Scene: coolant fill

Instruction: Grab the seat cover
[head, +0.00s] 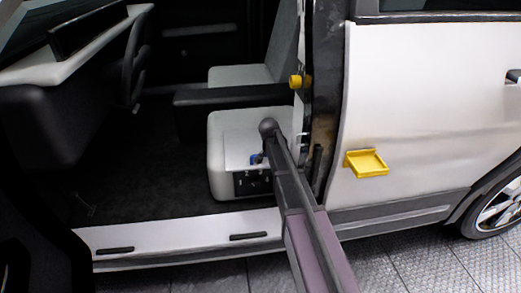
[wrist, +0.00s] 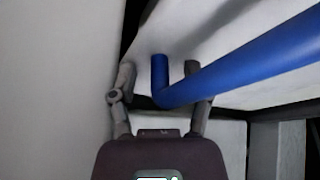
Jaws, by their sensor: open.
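The seat cover (head: 240,143) is the pale top of the box-like seat base inside the open van doorway in the head view. A blue handle (head: 256,159) on it is partly hidden by my arm. In the wrist view the blue handle (wrist: 235,72) runs from the upper right and bends between my fingers, beside the pale cover surface (wrist: 215,35). My gripper (wrist: 160,72) is open, with one finger on each side of the handle's bent end. I cannot tell whether a finger touches it. In the head view my gripper is mostly hidden behind my arm.
A yellow tray (head: 367,163) sticks out of the white van side, right of my arm. A yellow knob (head: 300,82) sits on the door pillar close above the arm. The white sill (head: 190,234) crosses below. The dark cabin floor (head: 150,185) left of the seat is clear.

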